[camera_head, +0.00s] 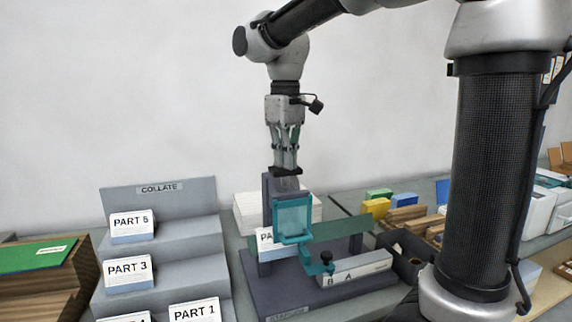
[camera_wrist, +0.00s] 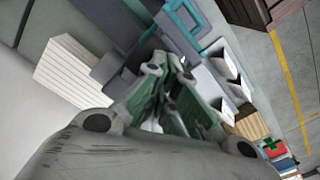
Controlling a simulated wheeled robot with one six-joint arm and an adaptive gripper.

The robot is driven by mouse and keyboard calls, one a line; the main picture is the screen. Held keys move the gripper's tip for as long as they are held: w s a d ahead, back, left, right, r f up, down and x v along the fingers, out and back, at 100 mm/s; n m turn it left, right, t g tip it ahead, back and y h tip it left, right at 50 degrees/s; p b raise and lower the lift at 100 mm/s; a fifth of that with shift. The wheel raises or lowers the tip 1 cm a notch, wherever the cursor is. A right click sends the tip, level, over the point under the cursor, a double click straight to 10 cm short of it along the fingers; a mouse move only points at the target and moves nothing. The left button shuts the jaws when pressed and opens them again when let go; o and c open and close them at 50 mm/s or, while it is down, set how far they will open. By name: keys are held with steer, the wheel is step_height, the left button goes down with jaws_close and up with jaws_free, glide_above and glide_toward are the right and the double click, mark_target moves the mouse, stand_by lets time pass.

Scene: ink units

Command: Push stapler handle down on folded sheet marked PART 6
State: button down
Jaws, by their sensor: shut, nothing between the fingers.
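The stapler station has a dark grey base (camera_head: 310,295) labelled as a stapler and a grey upright block behind a teal frame (camera_head: 292,220) with a pale clear panel. A white sheet (camera_head: 265,238) whose label begins "PA" sits behind the frame; the rest of its label is hidden. My gripper (camera_head: 286,168) points down just above the top of the upright block, its fingers shut and empty. I cannot tell whether the fingertips touch the block. The wrist view shows the closed fingers (camera_wrist: 172,85), with the teal frame (camera_wrist: 185,25) beyond them.
Grey COLLATE steps (camera_head: 160,245) with sheets marked PART 5, PART 3 and PART 1 stand at left. A white stack (camera_head: 250,212) lies behind the station. Coloured boxes (camera_head: 376,207) stand at right.

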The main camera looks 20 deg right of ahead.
steer(key=shift+f, duration=0.6)
stand_by(0.3)
step_height(320, 180, up, 9)
stand_by(0.4)
stand_by(0.8)
steer(key=s+d+f+m+t, duration=0.2)
steer(key=s+d+f, duration=0.4)
steer(key=s, duration=0.3)
steer(key=s+d+f+m+t, duration=0.2)
steer(key=s+d+f+m, duration=0.1)
steer(key=s+d+f, duration=0.4)
steer(key=shift+s+d+f+m, duration=0.2)
steer(key=shift+s+d+m, duration=0.2)
steer(key=shift+s+d, duration=0.5)
